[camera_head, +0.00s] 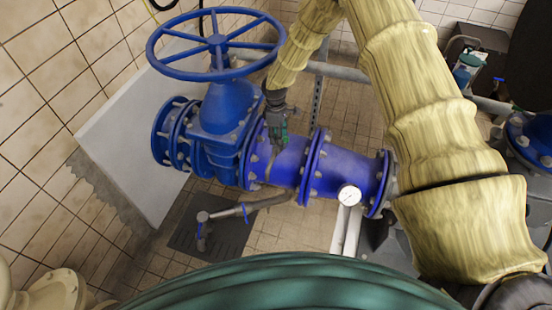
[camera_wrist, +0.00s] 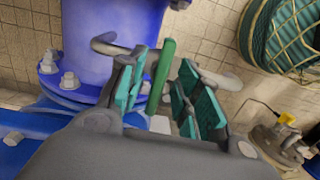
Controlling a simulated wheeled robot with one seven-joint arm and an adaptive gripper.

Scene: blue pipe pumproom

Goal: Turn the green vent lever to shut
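The green vent lever (camera_wrist: 161,76) shows in the wrist view as a narrow, bright green bar, slightly tilted from upright. My gripper (camera_wrist: 168,84) is open, with its teal finger pads on either side of the lever. In the head view my gripper (camera_head: 277,130) points down beside the blue pipe, and the lever cannot be made out clearly there.
A blue valve with a large handwheel (camera_head: 217,45) stands left of my gripper. The blue flanged pipe (camera_head: 345,172) carries a white gauge (camera_head: 349,195). A small tap (camera_head: 204,222) hangs below. A grey bent pipe (camera_wrist: 222,80) passes behind my fingers. A green coil (camera_wrist: 283,35) is at upper right.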

